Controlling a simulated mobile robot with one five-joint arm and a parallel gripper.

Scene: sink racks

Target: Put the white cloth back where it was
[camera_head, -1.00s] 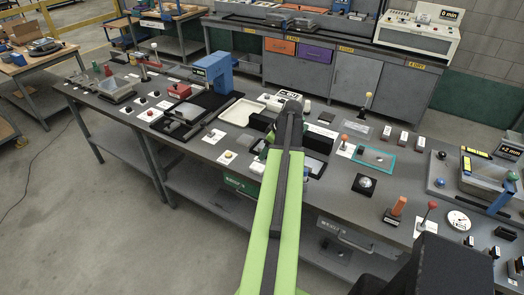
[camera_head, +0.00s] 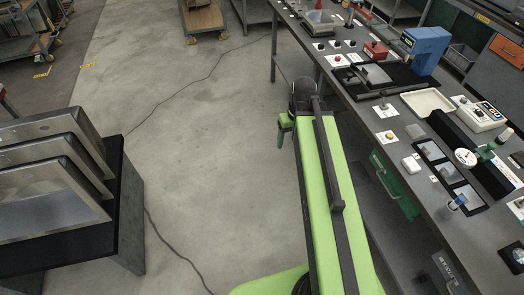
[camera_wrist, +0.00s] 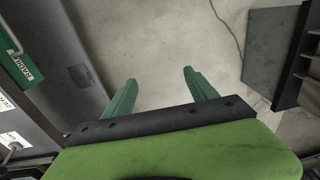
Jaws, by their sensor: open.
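My gripper (camera_wrist: 159,80) is open in the wrist view, with two green fingers apart and only bare floor between them. In the head view my gripper (camera_head: 284,130) hangs over the floor at the left side of the long workbench (camera_head: 395,122), apart from it. I cannot make out a white cloth for certain in any view.
A dark rack (camera_head: 128,200) holding several steel sinks (camera_head: 50,205) stands at left; its dark side (camera_wrist: 272,50) shows at right in the wrist view. A green drawer (camera_head: 394,187) sits under the bench. Open floor (camera_head: 205,150) with a cable lies between.

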